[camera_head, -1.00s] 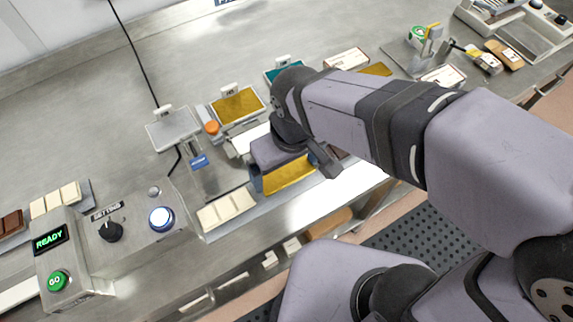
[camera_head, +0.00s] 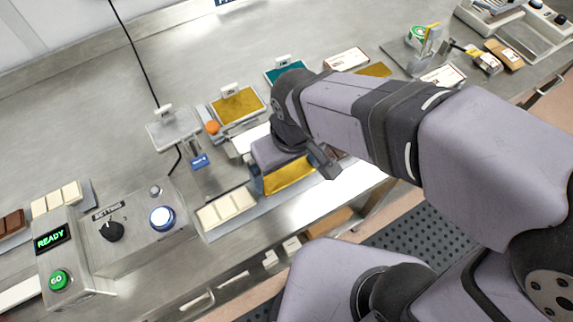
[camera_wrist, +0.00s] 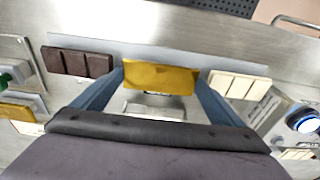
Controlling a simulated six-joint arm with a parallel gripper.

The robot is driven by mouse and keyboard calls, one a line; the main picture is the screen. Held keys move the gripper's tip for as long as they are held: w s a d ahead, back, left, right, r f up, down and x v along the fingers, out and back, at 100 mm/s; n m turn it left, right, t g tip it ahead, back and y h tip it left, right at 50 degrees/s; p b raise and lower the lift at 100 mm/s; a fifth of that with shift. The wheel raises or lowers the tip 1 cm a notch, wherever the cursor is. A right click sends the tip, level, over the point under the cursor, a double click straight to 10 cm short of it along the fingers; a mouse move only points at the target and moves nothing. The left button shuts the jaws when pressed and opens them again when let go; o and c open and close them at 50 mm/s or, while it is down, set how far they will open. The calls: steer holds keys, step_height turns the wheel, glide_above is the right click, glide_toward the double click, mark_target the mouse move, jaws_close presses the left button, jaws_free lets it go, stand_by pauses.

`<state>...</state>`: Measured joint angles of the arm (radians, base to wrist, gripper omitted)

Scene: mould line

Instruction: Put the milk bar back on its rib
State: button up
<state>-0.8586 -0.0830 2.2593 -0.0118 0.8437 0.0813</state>
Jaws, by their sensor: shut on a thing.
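A gold-coloured bar (camera_wrist: 160,77) is between the two blue fingers of my gripper (camera_wrist: 155,88), which is shut on it. It also shows in the head view (camera_head: 289,178), partly covered by my gripper (camera_head: 290,165). Its gold look does not tell me for sure that it is the milk bar. It is over a long pale grey strip (camera_wrist: 200,58), between a dark brown bar (camera_wrist: 80,62) and a cream bar (camera_wrist: 238,87). The cream bar also shows in the head view (camera_head: 227,208). I cannot tell whether the gold bar touches the strip; its underside is hidden.
Gold (camera_head: 238,106) and teal (camera_head: 284,72) sheets sit in trays behind my gripper.

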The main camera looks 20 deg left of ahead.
steer(key=o, duration=0.9)
steer(key=shift+r, duration=0.1)
steer(key=shift+s+d+r, duration=0.15)
steer(key=shift+r, duration=1.65)
steer(key=shift+s+d+r, duration=0.15)
steer(key=shift+r, duration=1.6)
